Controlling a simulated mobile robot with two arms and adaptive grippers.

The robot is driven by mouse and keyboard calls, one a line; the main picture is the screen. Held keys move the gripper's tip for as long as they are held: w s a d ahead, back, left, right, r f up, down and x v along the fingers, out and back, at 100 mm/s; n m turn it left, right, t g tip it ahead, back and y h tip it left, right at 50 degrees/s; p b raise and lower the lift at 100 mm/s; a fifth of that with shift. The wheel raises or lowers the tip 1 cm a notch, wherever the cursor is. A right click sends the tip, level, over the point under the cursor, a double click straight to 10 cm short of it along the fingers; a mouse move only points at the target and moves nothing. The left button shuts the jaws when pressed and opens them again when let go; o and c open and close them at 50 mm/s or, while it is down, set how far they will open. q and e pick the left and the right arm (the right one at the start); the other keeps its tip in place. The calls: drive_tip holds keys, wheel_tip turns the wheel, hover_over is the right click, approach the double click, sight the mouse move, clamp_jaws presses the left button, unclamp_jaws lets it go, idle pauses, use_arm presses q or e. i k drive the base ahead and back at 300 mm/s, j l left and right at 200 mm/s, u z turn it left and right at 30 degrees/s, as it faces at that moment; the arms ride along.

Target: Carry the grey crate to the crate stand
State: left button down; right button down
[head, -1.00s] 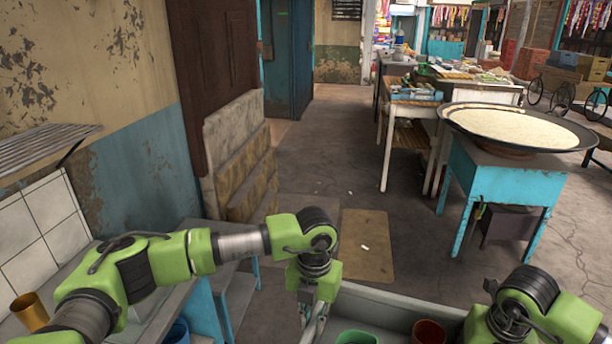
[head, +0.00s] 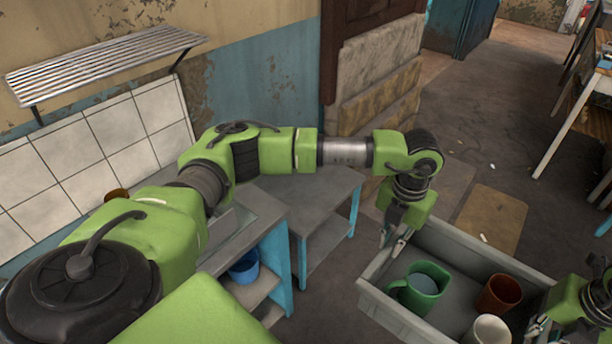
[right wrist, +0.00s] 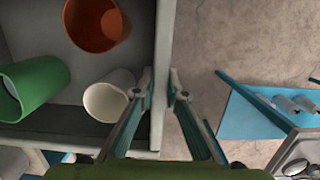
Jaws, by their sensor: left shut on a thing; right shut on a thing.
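The grey crate (head: 384,311) is at the lower right of the head view, partly cut off by the bottom edge. It holds a green mug (head: 424,284), a reddish-brown cup (head: 499,294) and a white cup (head: 487,330). My left gripper (head: 392,243) is shut on the crate's left end wall. My right gripper (head: 537,326) is at the opposite end. In the right wrist view, its fingers (right wrist: 162,88) straddle the crate wall (right wrist: 164,35) and are shut on it. A low grey-topped stand (head: 315,197) with blue legs is left of the crate; I cannot tell if it is the crate stand.
A counter (head: 262,207) with a blue bucket (head: 245,267) below adjoins the low stand. A slatted wall shelf (head: 105,72) hangs over white tiles. Stone slabs (head: 378,85) lean near the doorway. Open floor with a brown mat (head: 491,220) lies beyond the crate.

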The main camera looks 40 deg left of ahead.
sight(303, 184)
drive_tip(key=i+u, duration=0.1)
drive_tip(key=i, duration=0.8)
drive_tip(key=i+l+u, duration=0.1)
drive_tip(key=i, duration=0.85)
drive_tip(key=i+u, duration=0.8)
drive_tip(key=u, duration=0.15)
drive_tip(key=i+u, duration=0.2)
drive_tip(key=u, duration=0.15)
drive_tip(key=i+u, duration=0.2)
drive_tip(key=u, duration=0.15)
drive_tip(key=i+u, duration=0.2)
drive_tip(key=u, duration=0.15)
drive_tip(key=l+u, duration=0.1)
drive_tip(key=u, duration=0.7)
